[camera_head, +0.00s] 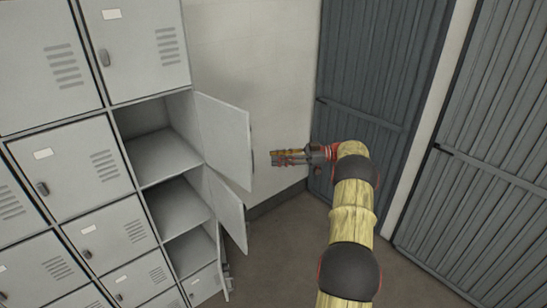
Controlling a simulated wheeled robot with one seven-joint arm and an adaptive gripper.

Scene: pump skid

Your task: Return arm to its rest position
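My arm (352,215) reaches up from the bottom of the head view, with yellowish sleeves and dark joints. It bends left at the top. My gripper (274,157) points left and hangs in the air near the open upper locker door (227,140), a little to its right. The fingers look narrow and close together, but they are too small to tell whether they are open or shut. I see no object held in them.
Grey lockers (75,175) fill the left side. Several compartments stand open, and their doors swing out toward my gripper. A pale wall (255,60) and dark slatted doors (375,70) stand behind. Bare floor (285,245) shows between the lockers and my arm.

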